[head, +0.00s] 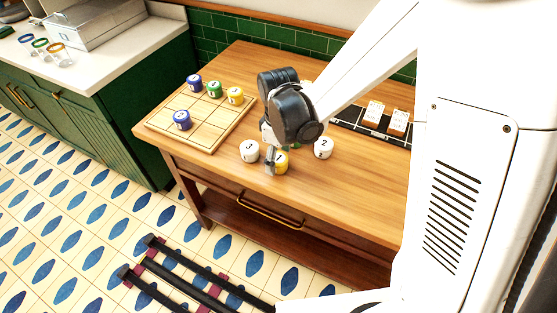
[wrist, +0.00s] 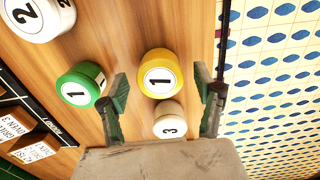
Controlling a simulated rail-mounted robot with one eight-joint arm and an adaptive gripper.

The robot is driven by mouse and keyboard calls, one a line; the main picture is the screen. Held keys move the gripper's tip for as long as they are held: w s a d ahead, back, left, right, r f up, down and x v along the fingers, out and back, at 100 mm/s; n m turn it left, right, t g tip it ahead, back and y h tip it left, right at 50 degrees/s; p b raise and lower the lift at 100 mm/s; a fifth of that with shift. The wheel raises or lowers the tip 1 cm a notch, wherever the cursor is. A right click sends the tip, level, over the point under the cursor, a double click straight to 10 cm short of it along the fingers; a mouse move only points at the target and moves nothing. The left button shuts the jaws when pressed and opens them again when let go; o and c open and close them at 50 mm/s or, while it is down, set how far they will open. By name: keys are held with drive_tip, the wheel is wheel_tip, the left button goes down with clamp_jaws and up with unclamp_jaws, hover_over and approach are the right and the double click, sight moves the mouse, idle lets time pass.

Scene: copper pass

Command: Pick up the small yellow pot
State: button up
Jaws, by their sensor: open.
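A yellow pot (wrist: 158,75) with a white lid marked 1 stands on the wooden table. In the wrist view it lies between my open gripper's (wrist: 168,91) two fingers, with gaps on both sides. In the head view this yellow pot (head: 282,163) is partly hidden behind my gripper (head: 270,168), which is low over the table's front part. A second yellow pot (head: 235,95) sits on the board at the left.
Close by stand a white pot marked 3 (wrist: 170,121), a green pot marked 1 (wrist: 80,87) and a white pot marked 2 (wrist: 40,18). The gridded board (head: 208,112) also holds blue and green pots. A dark rack with cards (head: 374,112) lies right. The front right tabletop is clear.

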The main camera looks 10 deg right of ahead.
drive_tip(key=shift+f, duration=0.9)
drive_tip(key=c, duration=1.3)
drive_tip(key=shift+r, duration=0.1)
drive_tip(key=shift+c, duration=0.2)
